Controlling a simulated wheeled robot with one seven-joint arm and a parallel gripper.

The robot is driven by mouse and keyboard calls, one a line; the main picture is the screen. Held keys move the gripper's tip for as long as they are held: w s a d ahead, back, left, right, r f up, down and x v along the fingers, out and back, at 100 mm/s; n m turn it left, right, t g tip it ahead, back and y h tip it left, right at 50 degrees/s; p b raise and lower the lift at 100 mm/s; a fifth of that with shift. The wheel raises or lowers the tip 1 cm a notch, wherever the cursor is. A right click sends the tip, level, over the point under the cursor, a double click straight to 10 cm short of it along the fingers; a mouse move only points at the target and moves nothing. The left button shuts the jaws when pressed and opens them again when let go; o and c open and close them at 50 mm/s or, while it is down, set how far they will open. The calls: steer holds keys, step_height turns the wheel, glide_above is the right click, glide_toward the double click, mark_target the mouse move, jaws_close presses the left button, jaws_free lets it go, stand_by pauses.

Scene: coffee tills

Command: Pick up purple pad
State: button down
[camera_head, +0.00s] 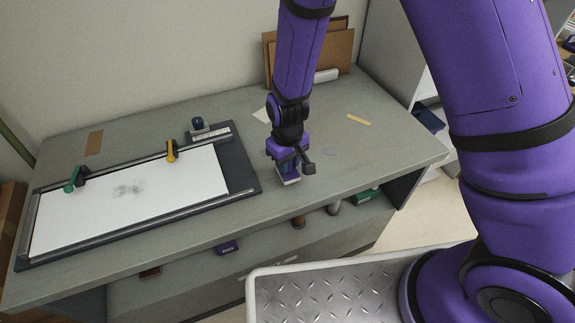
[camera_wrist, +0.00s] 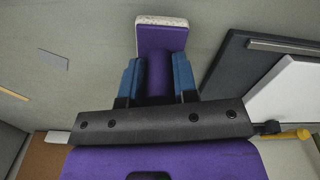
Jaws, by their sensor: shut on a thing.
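The purple pad (camera_wrist: 162,38) is a block with a pale speckled edge and a rounded purple grip. My gripper (camera_wrist: 158,80) is shut on that grip, with one blue finger on each side. In the head view my gripper (camera_head: 289,165) points down over the grey worktop, right of the drawing board. The pad (camera_head: 290,180) shows under the fingers there, partly hidden by them. I cannot tell whether it touches the worktop.
A drawing board (camera_head: 240,172) with white paper, a green clip (camera_head: 73,181) and a yellow clip (camera_head: 171,151) lies left. Brown boards (camera_head: 340,52) lean at the back. A lower shelf holds a dark purple item (camera_head: 228,247). The worktop right of my gripper is mostly clear.

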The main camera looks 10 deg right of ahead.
steer(key=shift+s+r, duration=0.25)
steer(key=shift+r, duration=0.25)
steer(key=shift+s+r, duration=0.25)
steer(key=shift+r, duration=0.25)
steer(key=s+r, duration=0.1)
steer(key=s, duration=1.4)
steer(key=shift+a+r, duration=0.15)
steer(key=shift+a, duration=0.15)
